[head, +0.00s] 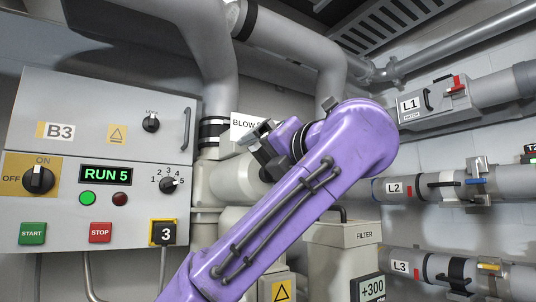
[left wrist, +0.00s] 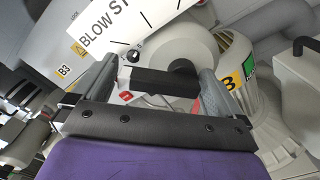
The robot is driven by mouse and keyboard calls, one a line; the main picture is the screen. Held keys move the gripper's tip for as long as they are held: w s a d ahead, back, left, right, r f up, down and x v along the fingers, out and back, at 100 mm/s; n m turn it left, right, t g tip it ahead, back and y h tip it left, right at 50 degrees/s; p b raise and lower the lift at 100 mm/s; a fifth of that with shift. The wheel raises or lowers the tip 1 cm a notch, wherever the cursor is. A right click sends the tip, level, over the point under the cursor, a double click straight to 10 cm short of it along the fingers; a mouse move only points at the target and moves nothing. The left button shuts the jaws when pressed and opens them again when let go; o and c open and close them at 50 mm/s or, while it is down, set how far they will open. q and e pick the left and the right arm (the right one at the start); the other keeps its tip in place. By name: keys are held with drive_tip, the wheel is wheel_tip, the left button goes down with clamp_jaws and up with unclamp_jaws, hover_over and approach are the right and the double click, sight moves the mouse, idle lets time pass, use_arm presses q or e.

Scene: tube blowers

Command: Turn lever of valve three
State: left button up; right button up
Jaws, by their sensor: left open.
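My left gripper (head: 257,147) is open in front of a pale cylindrical housing (head: 232,178), below the partly covered BLOW plate. In the left wrist view, a black bar (left wrist: 165,82) lies across the space between its two fingers (left wrist: 160,68); whether it touches them I cannot tell. The bar is in front of the round pale housing, and I cannot tell whether it is a valve lever. A black sign with a white 3 (head: 165,233) is on the B3 panel. My right gripper is not in view.
The B3 control panel (head: 90,200) stands at left with knobs and buttons. A FILTER box (head: 345,236) stands behind my purple arm.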

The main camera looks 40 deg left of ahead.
use_arm(q)
drive_tip(key=shift+d, duration=0.15)
drive_tip(key=shift+c, duration=0.7)
drive_tip(key=c, duration=0.6)
